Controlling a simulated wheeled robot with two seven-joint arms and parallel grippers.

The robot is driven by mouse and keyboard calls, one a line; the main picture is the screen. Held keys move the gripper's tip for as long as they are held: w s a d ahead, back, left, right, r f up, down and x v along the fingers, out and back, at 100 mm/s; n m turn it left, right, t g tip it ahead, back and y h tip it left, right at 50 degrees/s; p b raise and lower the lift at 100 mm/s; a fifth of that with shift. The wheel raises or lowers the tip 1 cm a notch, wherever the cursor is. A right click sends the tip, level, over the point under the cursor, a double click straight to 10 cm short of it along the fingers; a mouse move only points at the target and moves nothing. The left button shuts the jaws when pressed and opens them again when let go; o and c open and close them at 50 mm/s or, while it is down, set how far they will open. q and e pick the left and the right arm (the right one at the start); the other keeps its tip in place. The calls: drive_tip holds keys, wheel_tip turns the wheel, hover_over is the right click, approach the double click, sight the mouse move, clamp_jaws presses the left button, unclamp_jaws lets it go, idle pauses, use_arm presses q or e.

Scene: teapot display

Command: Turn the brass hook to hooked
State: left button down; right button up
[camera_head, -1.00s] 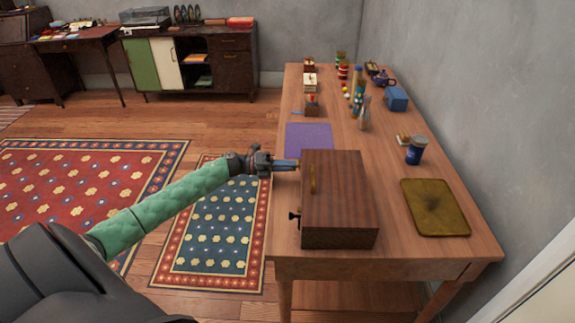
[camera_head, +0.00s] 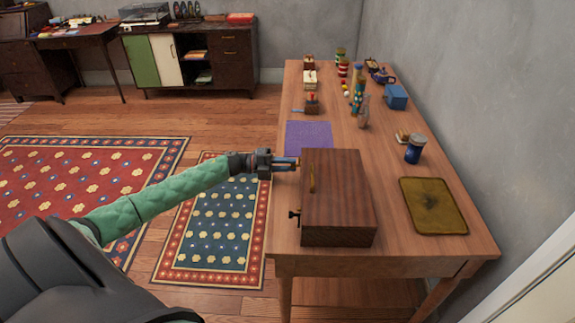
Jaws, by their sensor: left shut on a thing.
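A dark wooden box (camera_head: 345,200) stands near the front left edge of the table. A brass handle-like piece (camera_head: 311,179) lies along its left side. A small dark fitting (camera_head: 295,215) sticks out lower on that side. My left gripper (camera_head: 296,163) reaches in from the left, its fingers shut at the box's left side near the far corner. They hold a small part there, apparently the brass hook, which is mostly hidden by the fingertips. The hook's turn cannot be made out. My right gripper is not in view.
A purple mat (camera_head: 309,138) lies just beyond the box. A brass-coloured tray (camera_head: 433,206) and a blue jar (camera_head: 414,150) are to its right. Several small items and a blue box (camera_head: 396,97) stand farther back. A grey wall runs along the right.

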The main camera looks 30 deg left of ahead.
use_arm(q)
drive_tip(key=c, duration=1.3)
unclamp_jaws()
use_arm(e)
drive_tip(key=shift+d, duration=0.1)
use_arm(q)
drive_tip(key=shift+a, duration=0.1)
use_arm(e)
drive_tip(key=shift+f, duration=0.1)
use_arm(q)
drive_tip(key=shift+s+a+f, duration=0.15)
drive_tip(key=shift+s+a, duration=0.05)
drive_tip(key=shift+a, duration=0.1)
drive_tip(key=b+v, duration=0.2)
drive_tip(key=v, duration=0.5)
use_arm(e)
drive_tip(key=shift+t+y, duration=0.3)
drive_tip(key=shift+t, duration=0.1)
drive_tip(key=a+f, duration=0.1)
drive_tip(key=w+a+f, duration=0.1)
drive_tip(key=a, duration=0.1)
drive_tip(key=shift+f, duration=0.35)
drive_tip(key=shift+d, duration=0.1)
